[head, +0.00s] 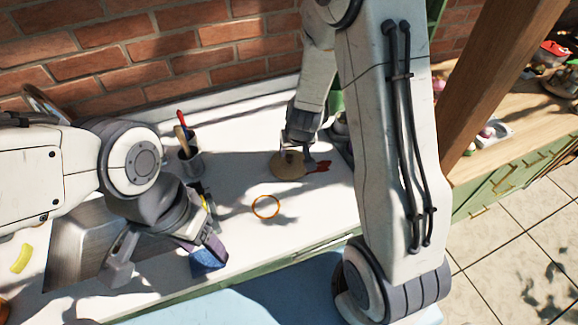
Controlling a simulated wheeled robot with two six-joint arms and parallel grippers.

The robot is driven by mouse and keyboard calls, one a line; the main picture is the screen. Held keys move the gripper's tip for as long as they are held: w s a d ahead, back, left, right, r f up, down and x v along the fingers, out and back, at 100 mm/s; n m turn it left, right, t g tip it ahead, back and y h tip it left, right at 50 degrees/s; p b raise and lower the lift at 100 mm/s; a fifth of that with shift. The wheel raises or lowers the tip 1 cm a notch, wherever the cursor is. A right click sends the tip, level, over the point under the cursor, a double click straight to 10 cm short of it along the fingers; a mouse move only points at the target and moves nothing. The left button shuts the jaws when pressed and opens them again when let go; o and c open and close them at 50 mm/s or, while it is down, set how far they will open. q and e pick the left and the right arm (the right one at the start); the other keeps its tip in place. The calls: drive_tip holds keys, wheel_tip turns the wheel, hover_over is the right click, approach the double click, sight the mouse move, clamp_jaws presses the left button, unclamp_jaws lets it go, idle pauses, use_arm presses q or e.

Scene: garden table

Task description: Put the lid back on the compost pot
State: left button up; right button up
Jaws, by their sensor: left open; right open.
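A round, flat tan disc (288,168), which looks like a wooden lid, lies on the white tabletop. My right gripper (297,155) is open, pointing down, with its fingers at the disc's back part; I cannot tell whether they touch it. No pot is clearly recognisable as the compost pot; a grey rounded thing (341,126) and a green thing (336,101) are partly hidden behind my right arm. My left gripper (167,262) is open low over the front left of the table, with a blue item (207,259) by one finger.
A grey cup (190,162) with upright tools stands at the back left. A small red thing (321,167) is beside the disc. A metal box or basin (83,235) and a yellow piece (21,258) are at left. A brick wall bounds the back.

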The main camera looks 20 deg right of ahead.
sight(290, 157)
drive_tip(key=x, duration=0.4)
drive_tip(key=b+x, duration=0.1)
drive_tip(key=x, duration=0.1)
drive_tip(key=shift+w+a, duration=0.2)
drive_tip(key=shift+a, duration=0.1)
drive_tip(key=shift+c, duration=0.3)
clamp_jaws()
